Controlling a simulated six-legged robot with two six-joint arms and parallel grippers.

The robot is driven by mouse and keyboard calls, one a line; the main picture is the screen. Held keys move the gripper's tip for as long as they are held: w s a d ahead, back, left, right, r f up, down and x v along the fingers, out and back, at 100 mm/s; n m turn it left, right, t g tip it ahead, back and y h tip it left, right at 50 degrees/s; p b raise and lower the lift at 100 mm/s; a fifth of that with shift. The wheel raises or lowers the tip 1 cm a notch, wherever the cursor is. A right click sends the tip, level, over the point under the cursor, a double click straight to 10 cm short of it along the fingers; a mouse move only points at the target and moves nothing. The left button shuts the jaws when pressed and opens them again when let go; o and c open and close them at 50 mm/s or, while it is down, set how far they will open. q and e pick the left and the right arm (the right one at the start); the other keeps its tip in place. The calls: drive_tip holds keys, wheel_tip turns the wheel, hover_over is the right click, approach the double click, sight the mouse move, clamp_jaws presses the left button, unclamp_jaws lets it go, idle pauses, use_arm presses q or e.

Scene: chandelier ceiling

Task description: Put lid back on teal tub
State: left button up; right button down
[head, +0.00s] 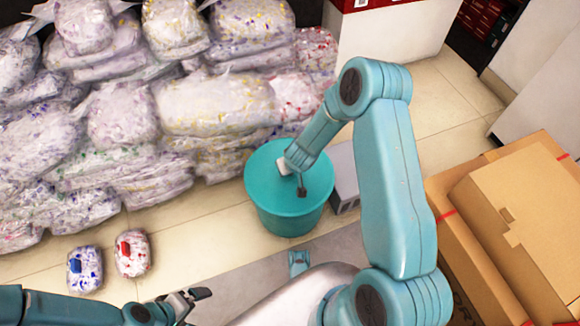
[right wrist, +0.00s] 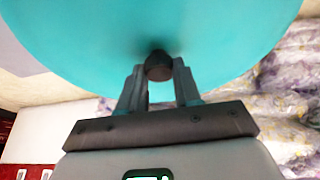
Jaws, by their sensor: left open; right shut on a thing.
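The teal tub (head: 290,222) stands on the floor in the middle of the head view. The round teal lid (head: 262,188) covers its top, roughly in line with the rim; I cannot tell whether it is fully seated. My right gripper (head: 300,184) reaches down over the lid. In the right wrist view, my right gripper (right wrist: 159,72) is shut on the dark knob (right wrist: 159,66) of the lid (right wrist: 90,40). My left gripper (head: 200,294) is open and empty at the lower left, apart from the tub.
Stacked clear bags with coloured bits (head: 215,105) lie behind and left of the tub. Two small bags (head: 132,262) lie on the floor at lower left. A grey box (head: 345,178) stands close right of the tub. Cardboard boxes (head: 530,220) fill the right side.

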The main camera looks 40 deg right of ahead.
drive_tip(key=shift+f+p, duration=0.15)
drive_tip(key=shift+p, duration=0.5)
idle(1.7)
drive_tip(key=shift+c, duration=1.1)
unclamp_jaws()
wheel_tip(320, 180, up, 3)
drive_tip(key=p, duration=0.2)
drive_tip(key=shift+f+p, duration=0.2)
drive_tip(key=shift+p, duration=0.2)
drive_tip(key=shift+r+p, duration=2.25)
drive_tip(key=shift+p, duration=0.15)
